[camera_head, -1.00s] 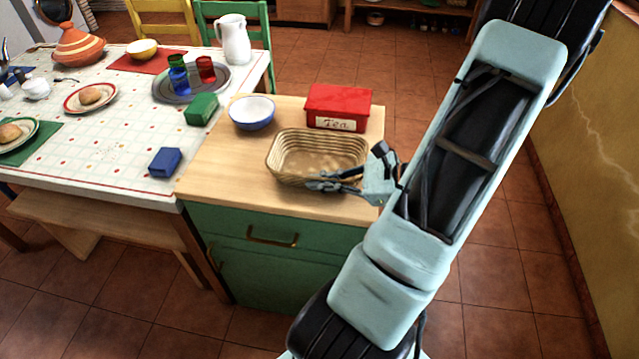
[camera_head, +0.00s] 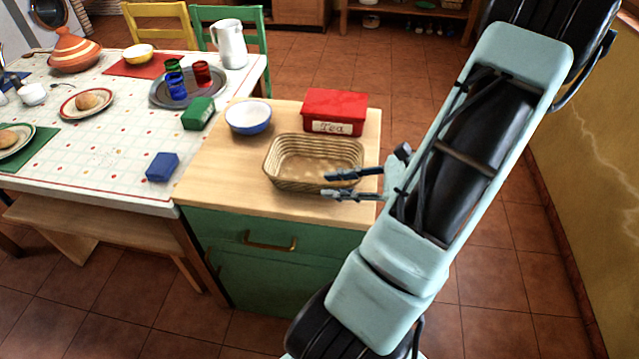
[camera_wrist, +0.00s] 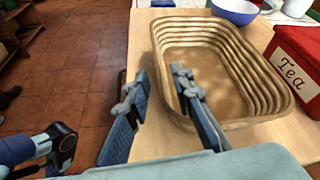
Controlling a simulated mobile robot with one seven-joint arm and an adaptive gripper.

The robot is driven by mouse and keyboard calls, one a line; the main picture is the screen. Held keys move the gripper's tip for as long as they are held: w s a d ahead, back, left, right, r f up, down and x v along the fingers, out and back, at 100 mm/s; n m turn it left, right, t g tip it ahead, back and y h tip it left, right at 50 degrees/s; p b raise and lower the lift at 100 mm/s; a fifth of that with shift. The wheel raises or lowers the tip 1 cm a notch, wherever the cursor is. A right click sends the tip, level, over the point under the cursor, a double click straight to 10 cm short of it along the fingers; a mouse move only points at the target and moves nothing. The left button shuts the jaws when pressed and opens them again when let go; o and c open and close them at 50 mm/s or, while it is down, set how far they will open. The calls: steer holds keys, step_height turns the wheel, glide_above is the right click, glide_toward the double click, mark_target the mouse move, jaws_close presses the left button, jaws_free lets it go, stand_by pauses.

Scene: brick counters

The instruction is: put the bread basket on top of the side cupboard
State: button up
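The bread basket (camera_head: 283,183), an empty woven tan rectangle, sits upright on the pale wooden top of the green side cupboard (camera_head: 225,185), near its right side. It also shows in the wrist view (camera_wrist: 262,70). My gripper (camera_head: 327,183) is open at the basket's near right corner. In the wrist view my gripper (camera_wrist: 158,82) has one finger over the basket's inside and the other outside its wall, with the rim between them. I cannot tell whether either finger touches the basket.
A red tea box (camera_head: 336,107) stands close behind the basket, and a blue-rimmed bowl (camera_head: 248,118) behind it to the left. The laid table (camera_head: 110,150) adjoins the cupboard's left side, with a blue block (camera_head: 162,167) near its edge. Bare floor (camera_head: 500,270) lies to the right.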

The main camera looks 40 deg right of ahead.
steer(key=v, duration=0.7)
stand_by(0.4)
